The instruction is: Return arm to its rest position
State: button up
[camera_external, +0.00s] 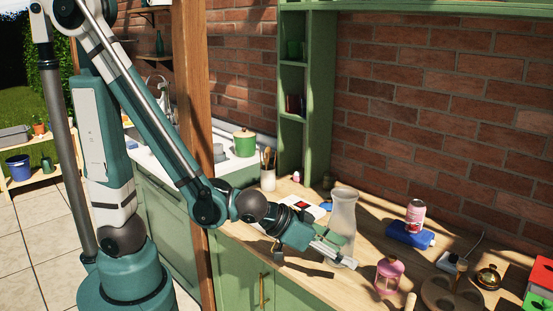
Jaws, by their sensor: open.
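My gripper (336,250) is at the end of my arm, low over the wooden table (245,232) and near its front edge. Its fingers are open and point to the right. Nothing shows between them.
A pink lantern (389,275) stands right of my gripper. Behind it are a can (415,215) and a blue box (408,235). A round wooden holder (452,294) and a brass bell (488,277) are at the right. A wooden post (193,110) rises close beside my arm.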

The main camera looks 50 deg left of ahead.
jog(key=w+a+r+n+g+y, duration=0.1)
jog(key=a+r+n+y, duration=0.15)
jog(key=a, duration=0.95)
jog(key=w+a+r+n+y, duration=0.1)
jog(key=w+a+r, duration=0.15)
jog(key=a, duration=1.05)
jog(key=s+a+r+n+y+b, duration=0.1)
jog(key=s+a, duration=0.2)
jog(key=a, duration=0.6)
jog(key=s+a+r+n+y+b, duration=0.1)
jog(key=s+a+y+b, duration=0.1)
jog(key=a, duration=0.7)
jog(key=shift+s+a+r+g, duration=0.25)
jog(key=shift+s+r+g, duration=0.15)
jog(key=shift+s, duration=0.35)
